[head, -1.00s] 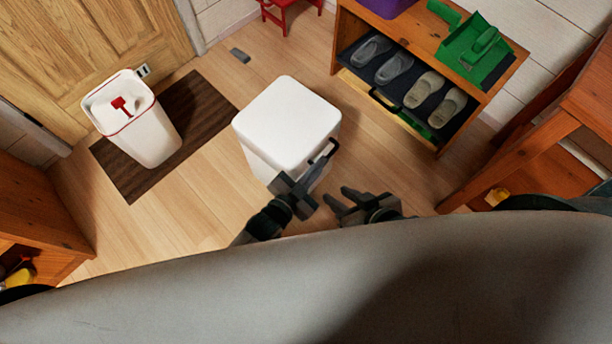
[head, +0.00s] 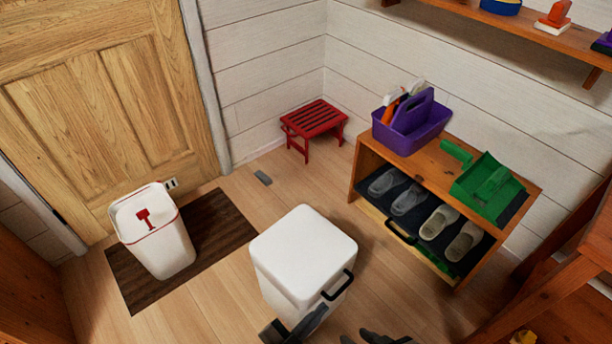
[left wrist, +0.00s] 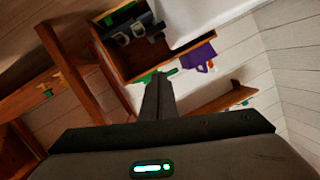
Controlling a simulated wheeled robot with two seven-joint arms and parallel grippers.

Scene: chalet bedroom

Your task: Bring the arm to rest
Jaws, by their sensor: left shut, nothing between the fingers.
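My left gripper (head: 318,314) is at the bottom edge of the head view, in front of the lower part of a white lidded box (head: 305,250) with a black handle (head: 338,285). Its fingers are shut with nothing between them; they show together in the left wrist view (left wrist: 157,92). I cannot tell whether it touches the box. My right gripper (head: 354,337) is at the bottom edge, to the right of the left one. Its fingertips show apart and empty; the rest is cut off by the frame.
A white bin (head: 165,250) with a red rim stands on a brown mat (head: 215,235) by the wooden door. A shoe shelf (head: 440,170) holds slippers, a purple caddy (head: 415,130) and a green dustpan (head: 488,190). A red stool (head: 314,122) stands behind. Wooden furniture is at right.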

